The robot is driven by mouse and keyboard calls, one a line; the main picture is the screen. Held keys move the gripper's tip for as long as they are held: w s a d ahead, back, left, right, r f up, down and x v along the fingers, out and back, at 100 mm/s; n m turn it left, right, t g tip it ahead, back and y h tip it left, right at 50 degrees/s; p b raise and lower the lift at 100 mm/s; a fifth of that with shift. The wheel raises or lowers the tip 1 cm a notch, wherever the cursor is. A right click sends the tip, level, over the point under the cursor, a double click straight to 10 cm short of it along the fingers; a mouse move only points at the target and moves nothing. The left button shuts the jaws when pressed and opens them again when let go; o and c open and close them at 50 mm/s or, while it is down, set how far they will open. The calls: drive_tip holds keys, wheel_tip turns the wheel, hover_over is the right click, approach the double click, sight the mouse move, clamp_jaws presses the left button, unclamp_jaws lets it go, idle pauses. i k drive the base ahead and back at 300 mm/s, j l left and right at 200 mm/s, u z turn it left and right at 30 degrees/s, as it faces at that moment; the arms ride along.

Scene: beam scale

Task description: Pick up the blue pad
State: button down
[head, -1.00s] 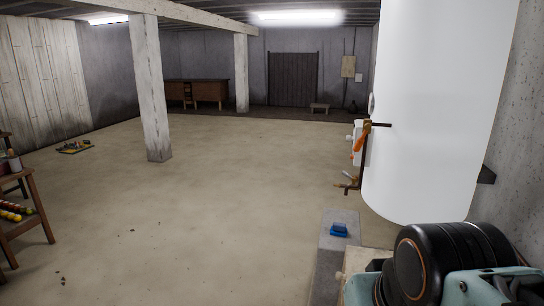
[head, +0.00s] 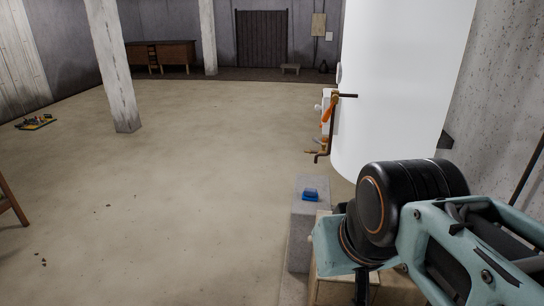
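The blue pad (head: 310,195) is small and lies on top of a grey concrete block (head: 302,238), low and right of centre in the head view. My teal and black arm is at the lower right, close to the right of the block. My gripper's fingers cannot be made out, so I cannot tell whether they are open or shut. The pad is in plain sight and nothing touches it from above.
A large white tank (head: 400,85) with pipes and an orange-handled valve (head: 327,115) stands behind the block. A wooden box (head: 335,290) sits beside the block under my arm. Concrete pillars (head: 115,70) stand at left. The middle floor is clear.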

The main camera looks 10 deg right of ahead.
sight(311, 195)
drive_tip(key=u, duration=1.05)
drive_tip(key=i+j+u, duration=0.15)
drive_tip(key=j, duration=0.2)
drive_tip(key=j+u, duration=0.15)
drive_tip(key=j, duration=0.2)
drive_tip(key=i+j+u, duration=0.1)
drive_tip(key=j, duration=0.25)
drive_tip(key=i+j, duration=0.3)
drive_tip(key=i+j+z, duration=0.35)
drive_tip(key=i+j, duration=0.3)
drive_tip(key=i+z, duration=0.45)
drive_tip(key=i+j+z, duration=0.1)
drive_tip(key=i+z, duration=0.2)
drive_tip(key=z, duration=0.2)
drive_tip(key=i+z, duration=0.3)
drive_tip(key=i, duration=0.2)
drive_tip(key=i+z, duration=0.3)
drive_tip(key=i, duration=0.2)
